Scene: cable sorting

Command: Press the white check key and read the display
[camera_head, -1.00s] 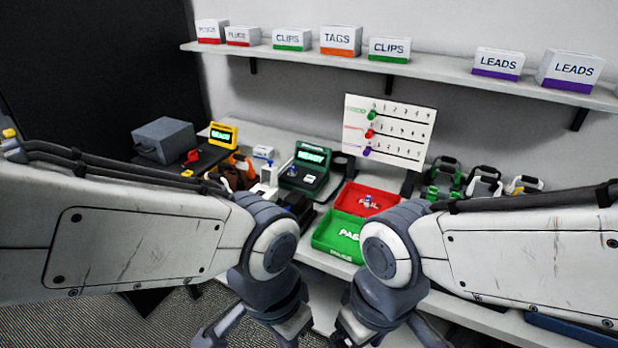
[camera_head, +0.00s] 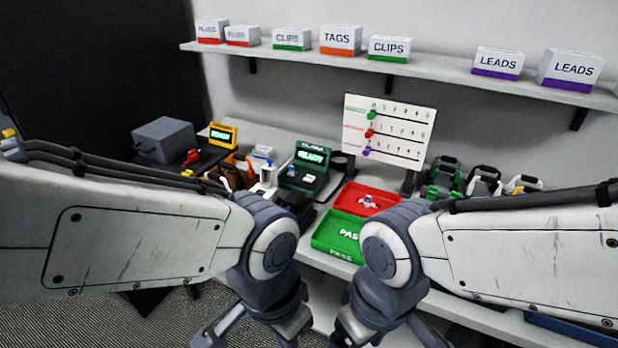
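A dark green tester (camera_head: 303,176) stands on the bench in the middle of the head view. Its lit green display (camera_head: 311,156) appears to read READY. A small white key (camera_head: 309,179) shows on its top, below the display. My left gripper (camera_head: 243,338) is low in the picture, in front of the bench and well short of the tester; one finger shows and the tips are cut off by the lower edge. My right gripper (camera_head: 378,340) is also low, below the green tray, with its tips cut off. Neither visibly touches anything.
A green PASS tray (camera_head: 322,238) and a red tray (camera_head: 352,187) holding a small item lie right of the tester. A yellow device (camera_head: 222,134) with a lit display stands left. A white counter board (camera_head: 389,131) stands behind. Labelled boxes line the shelf (camera_head: 430,72).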

